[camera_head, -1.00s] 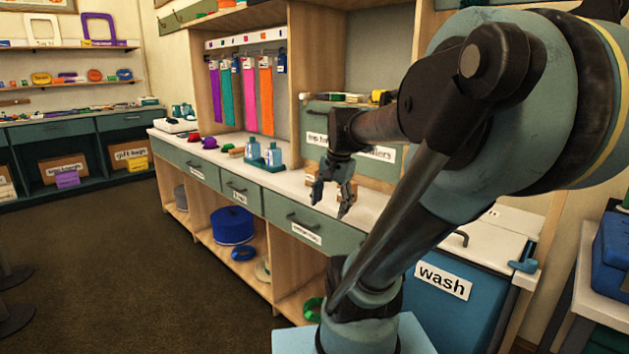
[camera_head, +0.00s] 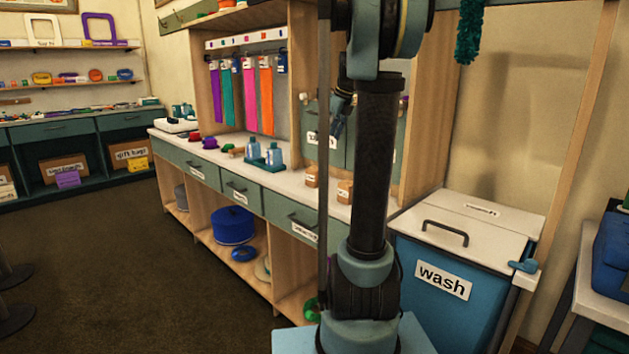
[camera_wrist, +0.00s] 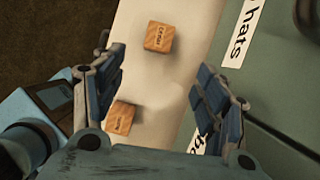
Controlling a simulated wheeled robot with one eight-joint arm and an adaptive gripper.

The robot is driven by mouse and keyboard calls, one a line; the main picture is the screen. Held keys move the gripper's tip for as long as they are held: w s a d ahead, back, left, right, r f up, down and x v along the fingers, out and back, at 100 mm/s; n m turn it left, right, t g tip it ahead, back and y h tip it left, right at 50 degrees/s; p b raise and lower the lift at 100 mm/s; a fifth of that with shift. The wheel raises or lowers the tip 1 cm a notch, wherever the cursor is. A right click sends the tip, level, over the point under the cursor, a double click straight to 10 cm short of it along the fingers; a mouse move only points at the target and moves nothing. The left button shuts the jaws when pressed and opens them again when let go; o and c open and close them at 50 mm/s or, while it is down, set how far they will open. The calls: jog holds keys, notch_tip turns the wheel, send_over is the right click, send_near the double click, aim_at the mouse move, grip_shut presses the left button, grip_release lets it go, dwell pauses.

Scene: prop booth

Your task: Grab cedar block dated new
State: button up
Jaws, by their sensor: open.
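Two small wooden blocks with dark-lettered labels sit on the white counter. In the wrist view, the farther block (camera_wrist: 158,38) lies beyond my fingertips, and its lettering looks like "cedar". The nearer block (camera_wrist: 121,118) lies by the left finger, partly hidden, its lettering too small to read. In the head view, the blocks show as a left one (camera_head: 312,177) and a right one (camera_head: 344,191); dates cannot be read. My gripper (camera_wrist: 159,64) is open and empty above the counter. In the head view, the gripper (camera_head: 338,118) is small and partly hidden by my arm.
Blue bottles (camera_head: 273,154) in a holder stand on the counter (camera_head: 290,178) left of the blocks. Green doors with a "hats" label (camera_wrist: 240,33) rise close behind. A blue "wash" bin (camera_head: 440,275) stands to the right. Coloured strips (camera_head: 250,95) hang behind the counter.

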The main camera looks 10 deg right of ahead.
aim_at(315, 168)
jog(key=x, duration=1.2)
jog(key=shift+w+a, duration=0.1)
jog(key=shift+w, duration=0.05)
jog(key=shift+x, duration=2.65)
jog(key=shift+a, duration=0.2)
jog(key=c, duration=1.2)
